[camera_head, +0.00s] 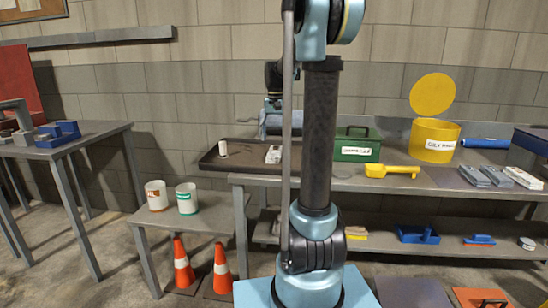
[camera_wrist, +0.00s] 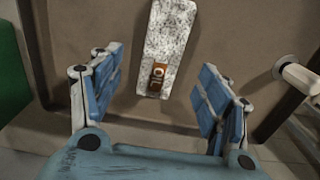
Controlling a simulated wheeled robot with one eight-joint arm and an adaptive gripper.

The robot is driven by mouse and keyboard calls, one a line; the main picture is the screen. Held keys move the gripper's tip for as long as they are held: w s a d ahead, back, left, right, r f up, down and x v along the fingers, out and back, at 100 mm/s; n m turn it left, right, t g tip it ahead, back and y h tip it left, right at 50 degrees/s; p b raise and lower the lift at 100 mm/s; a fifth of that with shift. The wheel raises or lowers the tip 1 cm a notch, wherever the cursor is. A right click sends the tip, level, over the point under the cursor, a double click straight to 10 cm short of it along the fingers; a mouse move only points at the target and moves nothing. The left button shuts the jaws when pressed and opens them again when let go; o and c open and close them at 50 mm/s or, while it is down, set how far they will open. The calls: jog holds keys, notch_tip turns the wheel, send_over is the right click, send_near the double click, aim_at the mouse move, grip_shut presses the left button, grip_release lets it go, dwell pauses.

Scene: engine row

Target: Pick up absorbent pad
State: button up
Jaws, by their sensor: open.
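The absorbent pad appears to be the flat, speckled grey-white strip with a brown label in the wrist view (camera_wrist: 172,38). It lies in a dark shallow tray (camera_wrist: 115,22). In the head view the pad (camera_head: 273,154) is small, near the right part of the tray (camera_head: 238,166). My gripper (camera_wrist: 160,72) is open, its two blue-padded fingers on either side of the pad's labelled end in the picture. Nothing is between the fingers in their grip, and the gap in height to the pad is hard to judge. My arm hides part of the tray in the head view.
A white cylinder (camera_head: 222,147) stands in the tray, at the right in the wrist view (camera_wrist: 296,77). A green toolbox (camera_head: 356,144) is right of the tray. A yellow lidded bin (camera_head: 433,140) and yellow scoop (camera_head: 391,171) are further right. Two cans (camera_head: 187,199) stand on the lower table.

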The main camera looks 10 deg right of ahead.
aim_at(274, 151)
jog(key=shift+a+f, duration=0.2)
jog(key=shift+f, duration=3.35)
jog(key=c, duration=1.1)
jog(key=shift+r, duration=0.15)
notch_tip(274, 151, up, 10)
jog(key=shift+f, duration=0.1)
